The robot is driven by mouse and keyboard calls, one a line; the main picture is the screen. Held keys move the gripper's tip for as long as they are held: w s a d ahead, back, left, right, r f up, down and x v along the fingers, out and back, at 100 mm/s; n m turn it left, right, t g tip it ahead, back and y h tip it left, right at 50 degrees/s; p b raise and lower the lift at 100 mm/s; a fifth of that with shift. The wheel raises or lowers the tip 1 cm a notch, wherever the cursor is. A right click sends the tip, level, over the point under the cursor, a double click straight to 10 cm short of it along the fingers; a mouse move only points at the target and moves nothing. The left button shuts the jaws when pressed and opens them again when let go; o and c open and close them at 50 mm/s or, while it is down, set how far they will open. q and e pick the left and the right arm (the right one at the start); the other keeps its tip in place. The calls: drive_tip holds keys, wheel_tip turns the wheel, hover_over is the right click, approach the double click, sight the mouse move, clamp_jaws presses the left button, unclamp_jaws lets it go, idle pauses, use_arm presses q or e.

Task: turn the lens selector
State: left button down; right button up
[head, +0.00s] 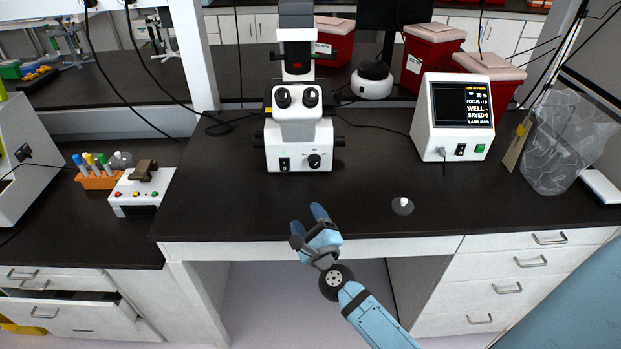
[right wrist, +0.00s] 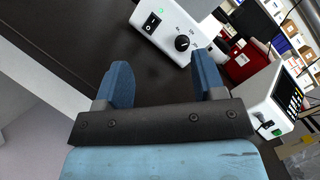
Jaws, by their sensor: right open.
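The white microscope (head: 298,140) stands on the dark bench in the head view. A black knob (head: 314,160), which looks like the lens selector, is on the right of its base front, with a power switch (head: 284,164) to its left. My right gripper (head: 308,222) is open and empty at the bench's front edge, below the knob in the picture. Its two blue fingers (right wrist: 160,75) are spread wide. My left gripper is out of view.
A white display box (head: 453,120) stands right of the microscope. A small round grey item (head: 402,206) lies near the bench's front edge. An orange tube rack (head: 98,179) and a small white device (head: 140,192) stand at left. The bench before the microscope is clear.

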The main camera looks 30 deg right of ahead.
sight(315, 165)
drive_tip(key=w+d+m+g+h+b, duration=0.1)
drive_tip(key=w+d+m, duration=0.1)
drive_tip(key=m, duration=0.3)
drive_tip(key=w+d+f+m+g+h+b, duration=0.1)
drive_tip(key=w+d+m+h, duration=0.1)
drive_tip(key=m, duration=0.4)
drive_tip(key=w+d+m+g+h, duration=0.1)
drive_tip(key=d+m+h, duration=0.1)
drive_tip(key=m, duration=0.3)
drive_tip(key=shift+w+d+f+b, duration=0.1)
drive_tip(key=shift+w+f+b, duration=0.2)
drive_tip(key=shift+w+b, duration=0.1)
drive_tip(key=shift+w+d+m+g, duration=0.2)
drive_tip(key=shift+m+g, duration=0.2)
drive_tip(key=shift+m, duration=0.3)
drive_tip(key=shift+w+d, duration=0.2)
drive_tip(key=shift+w, duration=0.1)
drive_tip(key=p+x, duration=0.1)
drive_tip(key=x, duration=1.2)
drive_tip(key=shift+s+d+r, duration=0.1)
drive_tip(key=shift+d, duration=0.05)
drive_tip(key=c, duration=0.9)
